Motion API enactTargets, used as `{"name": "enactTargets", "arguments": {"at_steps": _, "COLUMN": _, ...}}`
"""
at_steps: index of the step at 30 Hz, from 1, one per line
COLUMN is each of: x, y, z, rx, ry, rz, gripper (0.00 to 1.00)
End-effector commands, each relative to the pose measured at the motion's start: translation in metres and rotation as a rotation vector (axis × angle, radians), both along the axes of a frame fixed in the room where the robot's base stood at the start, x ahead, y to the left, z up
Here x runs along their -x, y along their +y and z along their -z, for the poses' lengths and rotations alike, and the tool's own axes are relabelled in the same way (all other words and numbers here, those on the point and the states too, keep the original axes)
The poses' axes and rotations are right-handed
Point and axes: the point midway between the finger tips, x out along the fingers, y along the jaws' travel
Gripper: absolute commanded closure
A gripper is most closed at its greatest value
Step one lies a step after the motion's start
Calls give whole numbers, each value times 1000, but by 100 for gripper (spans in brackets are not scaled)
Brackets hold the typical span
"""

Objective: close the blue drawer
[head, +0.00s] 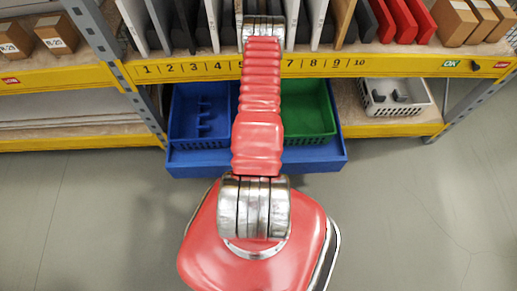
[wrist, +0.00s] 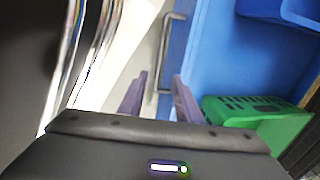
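The blue drawer (head: 320,163) is pulled out from under the lower shelf in the head view. It holds a blue bin and a green bin. In the wrist view, the drawer's blue front (wrist: 205,60) fills the upper right, with a grey metal bar handle (wrist: 168,50) along it. My gripper (wrist: 160,78) has its two fingers apart, with the lower end of the handle showing between them. I cannot tell whether they touch it. In the head view my red arm covers the drawer's middle, and the gripper is not visible there.
The blue bin (head: 199,115) and green bin (head: 308,115) sit inside the drawer. A shelf with numbered slots (head: 200,68) holds upright panels above it. A white basket (head: 395,95) stands on the lower shelf at right. The grey floor (head: 420,210) around is clear.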

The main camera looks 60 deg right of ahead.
Motion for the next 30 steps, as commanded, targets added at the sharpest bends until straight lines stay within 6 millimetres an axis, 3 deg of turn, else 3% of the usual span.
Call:
{"name": "enactTargets", "arguments": {"at_steps": 11, "x": -1, "y": -1, "z": 11, "rx": -2, "ry": 1, "rz": -2, "gripper": 69}}
{"name": "enactTargets", "arguments": {"at_steps": 30, "x": -7, "y": -14, "z": 83, "rx": -1, "ry": 1, "rz": -2, "gripper": 69}}
